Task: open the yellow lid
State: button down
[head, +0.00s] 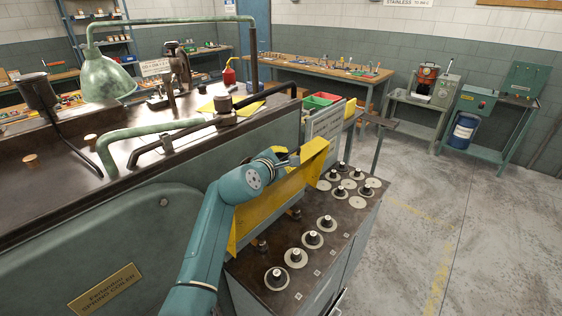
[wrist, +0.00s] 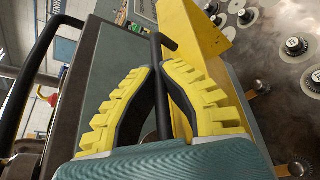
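The yellow lid (head: 272,208) is a long bent sheet panel along the front side of the green machine, with an angled end piece at its far end. Its yellow sheet also shows right of the fingers in the wrist view (wrist: 192,32). My gripper (head: 293,157) is at the lid's upper edge, near its far end. In the wrist view my ribbed yellow fingers (wrist: 160,66) are drawn together around a thin dark bar (wrist: 157,92), which looks like a handle. Where the bar joins the lid is hidden.
A dark-topped cabinet (head: 262,283) with several round tool pieces stands below and right of the lid. A dark bent pipe (head: 232,117) and a green lamp (head: 104,78) rise from the machine top. The floor at right (head: 470,235) is clear.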

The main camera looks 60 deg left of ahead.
jog(key=shift+s+a+f, duration=0.2)
jog(key=shift+a, duration=0.6)
jog(key=shift+a+n, duration=0.1)
jog(key=shift+n, duration=0.2)
jog(key=shift+f, duration=0.15)
jog(key=c, duration=1.4)
grip_release()
jog(key=shift+s+r, duration=0.1)
jog(key=shift+r, duration=0.1)
jog(key=v, duration=1.2)
jog(key=shift+a+r, duration=0.1)
jog(key=shift+r, duration=0.15)
